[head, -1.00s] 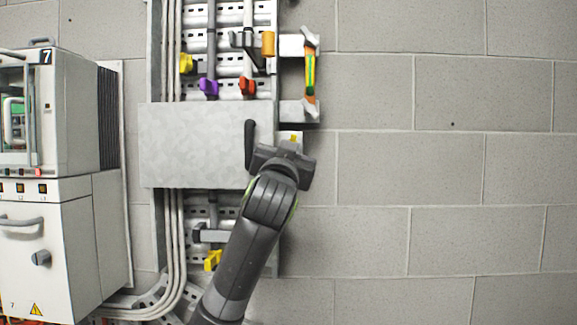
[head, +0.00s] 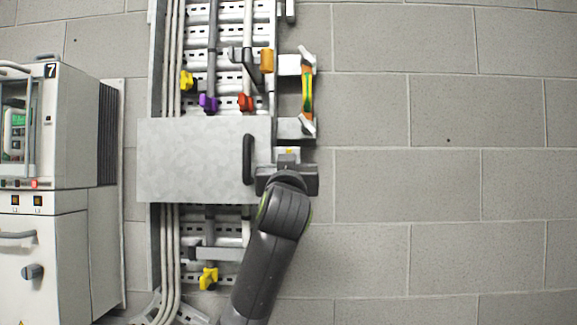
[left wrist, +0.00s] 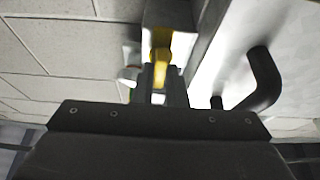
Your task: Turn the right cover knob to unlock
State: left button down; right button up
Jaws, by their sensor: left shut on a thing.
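The cover is a flat grey metal plate (head: 190,160) on the wall rack, with a black upright handle (head: 248,160) near its right edge. A small yellow knob (head: 289,151) sits on a bracket just right of the cover, mostly hidden by my gripper in the head view. My left gripper (head: 288,158) is shut on this yellow knob. In the left wrist view the yellow knob (left wrist: 161,45) stands between the fingers, with the cover's handle (left wrist: 262,80) to its right. My right gripper is not in view.
Yellow (head: 188,80), purple (head: 208,102) and red (head: 246,102) handles sit on pipes above the cover, and another yellow one (head: 208,278) below. An orange-green piece (head: 306,92) hangs at upper right. A white cabinet (head: 45,180) stands left. Bare block wall lies right.

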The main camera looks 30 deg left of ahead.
pick_arm(q)
jog(key=shift+f, duration=0.15)
jog(key=c, duration=1.5)
grip_release()
jog(key=shift+o, duration=0.2)
jog(key=b+v, duration=0.6)
jog(key=v, duration=1.1)
jog(key=shift+d+f, duration=0.1)
jog(key=shift+f, duration=0.05)
